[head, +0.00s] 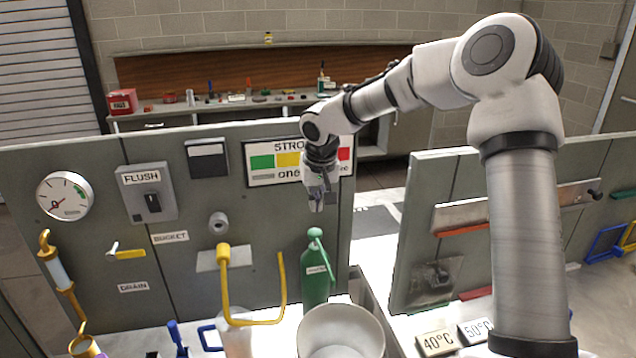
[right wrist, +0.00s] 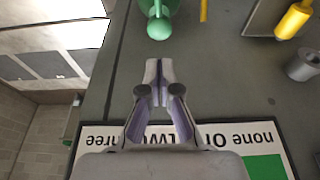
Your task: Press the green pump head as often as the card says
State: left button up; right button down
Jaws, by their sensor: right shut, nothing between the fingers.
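The green bottle (head: 315,285) stands upright against the grey panel, with a green pump head (head: 315,236) on top. In the right wrist view the pump head (right wrist: 158,28) is just beyond my fingertips, with a visible gap. My right gripper (head: 317,207) is shut and empty, pointing down above the pump head; its shut fingers also show in the right wrist view (right wrist: 158,68). A card (head: 262,177) headed "STRO…" has green, yellow and red blocks; my arm hides part of its text. My left gripper is out of view.
A white bucket (head: 341,335) stands in front of the bottle. A yellow pipe (head: 226,290) curves to its left. A FLUSH switch (head: 150,195) and a gauge (head: 64,196) are on the panel. Temperature blocks (head: 437,342) lie at right.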

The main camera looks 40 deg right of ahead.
aim_at(315, 230)
jog(key=x, duration=0.2)
jog(key=p+x, duration=0.1)
jog(key=x, duration=0.3)
jog(key=shift+s+f, duration=0.3)
jog(key=shift+s, duration=0.05)
jog(key=shift+s+a, duration=0.1)
jog(key=shift+a, duration=0.1)
jog(key=shift+r, duration=0.1)
